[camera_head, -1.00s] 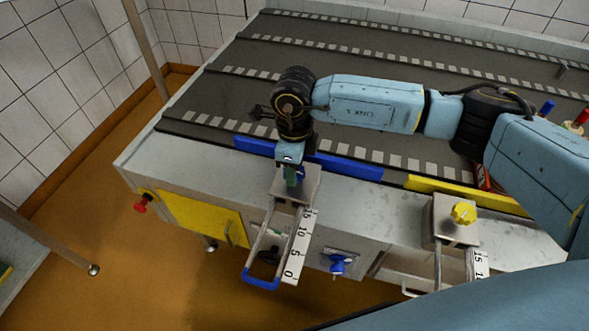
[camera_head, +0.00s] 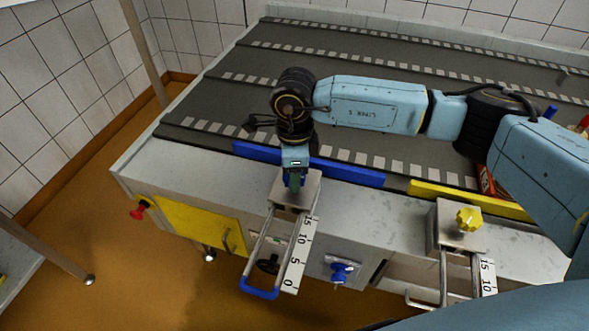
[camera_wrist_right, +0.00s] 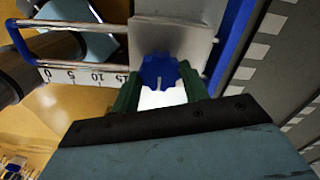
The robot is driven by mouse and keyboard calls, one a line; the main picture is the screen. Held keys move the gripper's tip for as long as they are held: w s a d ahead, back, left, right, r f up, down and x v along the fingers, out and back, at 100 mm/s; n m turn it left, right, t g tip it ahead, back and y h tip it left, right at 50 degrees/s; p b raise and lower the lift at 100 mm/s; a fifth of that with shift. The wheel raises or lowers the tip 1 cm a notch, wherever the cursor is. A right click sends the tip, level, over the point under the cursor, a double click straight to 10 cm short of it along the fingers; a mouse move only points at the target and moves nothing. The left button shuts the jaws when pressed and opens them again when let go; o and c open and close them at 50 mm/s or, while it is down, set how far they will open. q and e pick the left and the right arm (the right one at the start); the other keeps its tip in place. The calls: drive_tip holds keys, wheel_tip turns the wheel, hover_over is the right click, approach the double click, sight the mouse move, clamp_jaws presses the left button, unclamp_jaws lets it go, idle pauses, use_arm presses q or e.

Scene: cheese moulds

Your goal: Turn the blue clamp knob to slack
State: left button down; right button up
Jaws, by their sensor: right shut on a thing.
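The blue clamp knob (camera_wrist_right: 159,71) sits on a grey metal clamp block (camera_wrist_right: 172,32), which also shows in the head view (camera_head: 312,187). A pale mark on the knob faces my palm in the wrist view. My right gripper (camera_wrist_right: 160,88) has its two green fingers on either side of the knob and is shut on it. In the head view my right gripper (camera_head: 294,184) points down onto the block and mostly hides the knob. My left gripper is not in view.
A blue guide rail (camera_head: 345,173) lies behind the block. Two rods with a blue handle (camera_head: 260,293) and a numbered scale (camera_head: 300,255) stick out in front. A yellow knob (camera_head: 469,219) on a second block stands to the right, near a yellow rail (camera_head: 430,192).

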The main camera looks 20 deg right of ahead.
drive_tip(key=o, duration=1)
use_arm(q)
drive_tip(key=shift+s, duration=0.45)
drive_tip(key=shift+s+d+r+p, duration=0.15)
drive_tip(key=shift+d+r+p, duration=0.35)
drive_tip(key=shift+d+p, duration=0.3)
use_arm(e)
wheel_tip(320, 180, up, 14)
drive_tip(key=shift+f, duration=0.25)
